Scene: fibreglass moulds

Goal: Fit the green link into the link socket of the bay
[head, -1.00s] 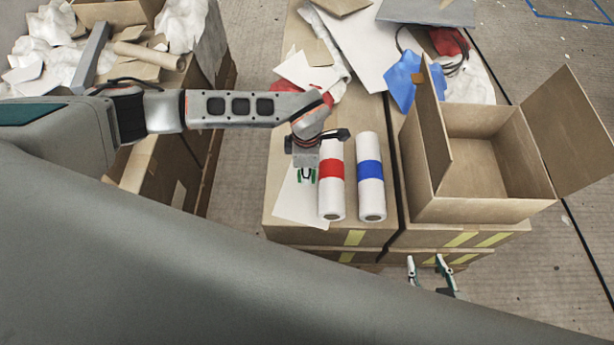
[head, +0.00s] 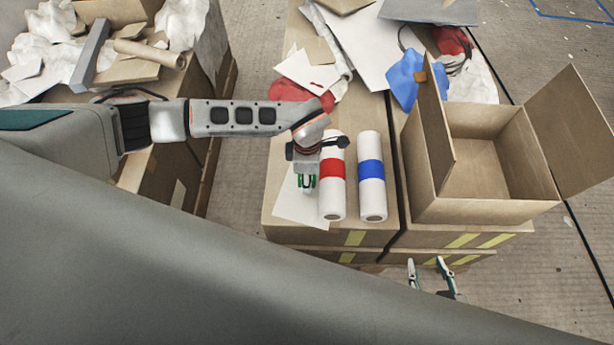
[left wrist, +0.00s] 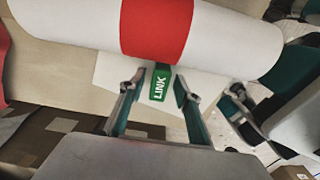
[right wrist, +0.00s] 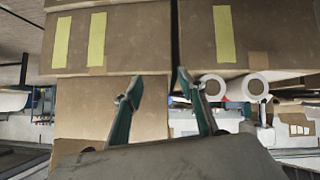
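The green link (left wrist: 159,86) with white LINK lettering shows in the left wrist view, on a white sheet beside a white roll with a red band (left wrist: 155,28). My left gripper (head: 306,183) is over the white sheet, left of that roll in the head view. In the left wrist view its fingers (left wrist: 157,90) are apart, one on each side of the link; I cannot tell whether they touch it. My right gripper (head: 431,268) is open and empty at the front of the boxes. It also shows in the right wrist view (right wrist: 160,88). I cannot make out the link socket.
An open cardboard box (head: 465,208) is at the right. Paper and cloth scraps (head: 302,75) lie behind. Another cluttered box stack (head: 205,85) is at the left.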

